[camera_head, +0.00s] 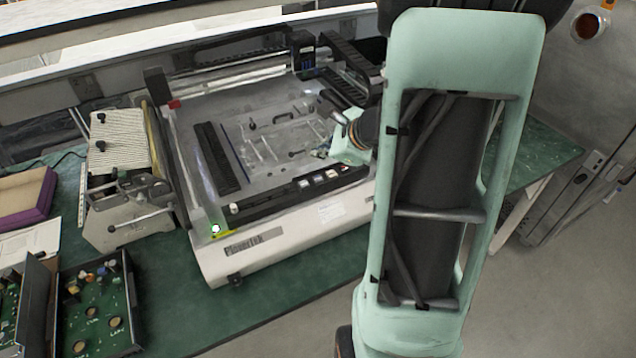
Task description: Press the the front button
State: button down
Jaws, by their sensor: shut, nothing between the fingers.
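A white bench machine (290,240) stands on the green table, with a black control strip (275,196) along its front edge. Several small buttons or switches (318,178) sit on the strip's right part. I cannot tell which one is called the front button. The mint and dark end of my arm reaches over the machine's right side. My gripper (323,152) shows only small there, shut and empty, behind the strip's buttons. Any contact is unclear.
My large mint arm link hides the machine's right side. A smaller device (130,200) stands left of the machine. Open boxes with circuit boards (95,310) lie at the lower left, near a purple box (28,200). The green table (300,285) is clear in front.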

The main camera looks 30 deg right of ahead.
aim_at(319, 180)
notch_tip(319, 180, down, 6)
jog(key=b, duration=0.4)
jog(key=shift+r, duration=0.15)
jog(key=shift+b, duration=0.4)
dwell(0.8)
jog(key=shift+f+b, duration=0.4)
jog(key=shift+b, duration=0.05)
jog(key=shift+f+b, duration=0.4)
jog(key=shift+b, duration=0.1)
dwell(0.5)
jog(key=shift+r, duration=0.1)
jog(key=shift+r+p, duration=0.6)
jog(key=shift+r, duration=0.15)
notch_tip(319, 180, up, 5)
jog(key=p, duration=0.4)
jog(key=shift+r, duration=0.1)
